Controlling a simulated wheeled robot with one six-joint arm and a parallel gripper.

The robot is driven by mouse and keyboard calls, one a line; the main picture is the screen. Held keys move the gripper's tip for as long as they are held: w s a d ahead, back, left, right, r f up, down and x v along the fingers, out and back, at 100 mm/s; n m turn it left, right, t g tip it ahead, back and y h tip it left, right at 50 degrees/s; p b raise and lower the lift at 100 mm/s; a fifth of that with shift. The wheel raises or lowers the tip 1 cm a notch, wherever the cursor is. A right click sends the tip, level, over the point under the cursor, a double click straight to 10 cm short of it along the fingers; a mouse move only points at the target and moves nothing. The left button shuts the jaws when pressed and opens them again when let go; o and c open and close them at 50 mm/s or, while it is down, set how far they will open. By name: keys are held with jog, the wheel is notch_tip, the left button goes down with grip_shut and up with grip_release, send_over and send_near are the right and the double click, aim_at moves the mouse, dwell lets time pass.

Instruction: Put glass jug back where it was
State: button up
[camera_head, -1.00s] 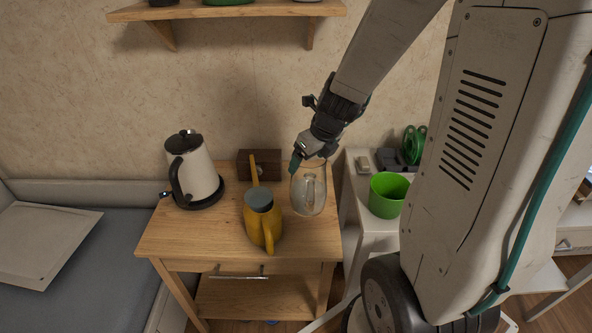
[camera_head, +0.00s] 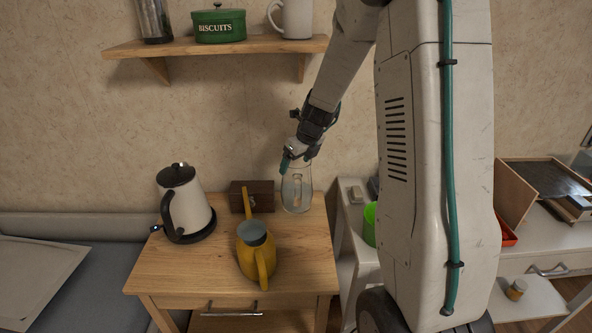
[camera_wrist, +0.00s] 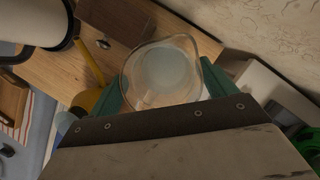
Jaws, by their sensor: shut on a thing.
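The clear glass jug (camera_head: 297,190) is upright at the back right of the small wooden table (camera_head: 200,268). My gripper (camera_head: 289,160) reaches down from above and is shut on the jug near its rim. In the wrist view the jug (camera_wrist: 160,72) shows its round opening and pouring lip between my two green fingers (camera_wrist: 164,85). In the head view the base of the jug appears at or just above the tabletop; I cannot tell whether it touches.
A yellow jug (camera_head: 257,255) with a grey lid, a white kettle (camera_head: 187,205) and a dark wooden box (camera_head: 262,194) stand on the table. A green cup (camera_head: 369,224) is on the white stand at right. A shelf (camera_head: 215,47) hangs above.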

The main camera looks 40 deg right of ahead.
jog(key=shift+w+d, duration=0.2)
jog(key=shift+w, duration=0.15)
jog(key=shift+f, duration=0.25)
jog(key=shift+w+f, duration=0.1)
jog(key=shift+f, duration=1.45)
jog(key=o, duration=1.9)
jog(key=shift+o, duration=0.2)
